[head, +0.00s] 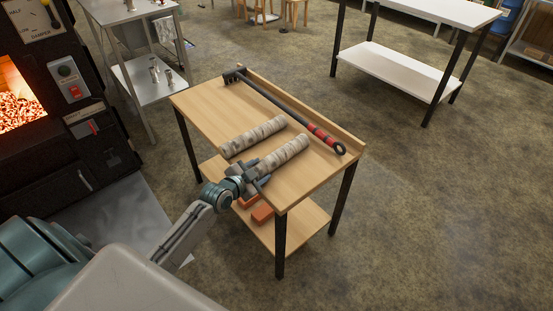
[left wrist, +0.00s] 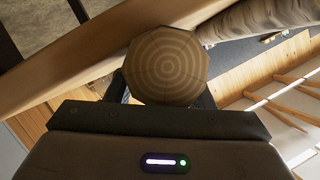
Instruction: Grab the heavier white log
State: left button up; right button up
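Two pale, bark-flecked white logs lie side by side on a wooden-topped table (head: 205,104) in the head view. One is the left log (head: 253,136); the other is the right log (head: 284,157), nearer the front edge. My left gripper (head: 258,176) is at the near end of the right log, with fingers on either side of it. In the left wrist view, this log's ringed end face (left wrist: 167,65) sits between the fingers and partly hides them. Whether they press on it is unclear. The frames do not show which log is heavier. My right gripper is not in view.
A dark bar with a red-banded grip (head: 290,112) lies along the table's raised back edge. Orange-red bricks (head: 262,213) lie on its lower shelf. A glowing firebox (head: 18,100) stands at left. A white-topped table (head: 400,70) stands behind, with open floor at right.

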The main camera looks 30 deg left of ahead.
pick_arm(q)
jog(key=c, duration=0.6)
jog(key=shift+c, duration=0.3)
jog(key=shift+r, duration=0.1)
